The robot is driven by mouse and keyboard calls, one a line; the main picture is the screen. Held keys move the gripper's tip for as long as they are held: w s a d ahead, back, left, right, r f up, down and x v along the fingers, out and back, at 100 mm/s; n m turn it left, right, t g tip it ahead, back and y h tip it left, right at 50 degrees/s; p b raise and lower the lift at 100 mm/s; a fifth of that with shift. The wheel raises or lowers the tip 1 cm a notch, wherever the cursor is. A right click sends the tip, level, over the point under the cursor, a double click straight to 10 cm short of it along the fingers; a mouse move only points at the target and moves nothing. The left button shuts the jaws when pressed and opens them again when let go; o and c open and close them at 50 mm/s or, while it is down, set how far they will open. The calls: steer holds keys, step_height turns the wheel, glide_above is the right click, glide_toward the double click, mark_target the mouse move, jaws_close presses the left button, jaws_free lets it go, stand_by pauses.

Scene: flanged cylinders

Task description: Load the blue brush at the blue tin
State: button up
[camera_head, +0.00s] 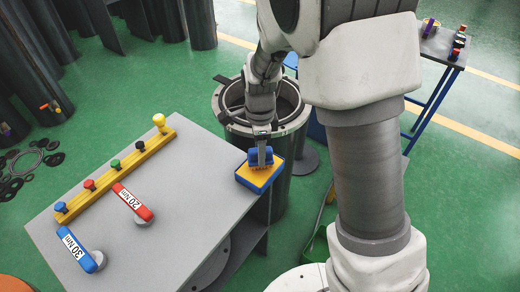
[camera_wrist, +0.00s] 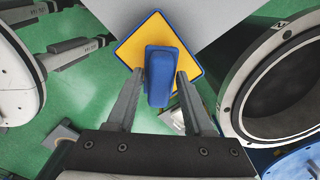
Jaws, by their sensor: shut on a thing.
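The blue tin (camera_head: 243,181) stands at the right corner of the grey table, with a flat yellow fill inside. It also shows in the wrist view (camera_wrist: 125,48) as a blue-edged yellow square. My gripper (camera_head: 262,153) is directly above the tin and points down. In the wrist view my gripper (camera_wrist: 160,77) is shut on the blue brush (camera_wrist: 160,75), with one finger on each side. The brush (camera_head: 255,156) covers part of the yellow fill. Its underside is hidden, so I cannot tell whether it touches the fill.
A yellow rack (camera_head: 118,174) with several coloured knobs lies along the table (camera_head: 175,235). A red 20 Nm tool (camera_head: 133,202) and a blue 30 Nm tool (camera_head: 76,250) lie nearby. An open flanged cylinder (camera_head: 296,124) stands just behind the tin. Another table (camera_head: 440,46) is at the upper right.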

steer(key=shift+r+p, duration=2.25)
steer(key=shift+r, duration=0.7)
steer(key=shift+d, duration=0.1)
steer(key=shift+w+d+f+n, duration=0.15)
steer(key=shift+d+n, duration=0.3)
steer(key=shift+n, duration=0.25)
steer(key=d+f+n+p, duration=0.1)
steer(key=d+f+n, duration=0.1)
steer(key=d+n, duration=0.9)
steer(key=shift+d+f+n, duration=0.2)
steer(key=shift+d+n, duration=0.05)
steer(key=shift+n, duration=1.85)
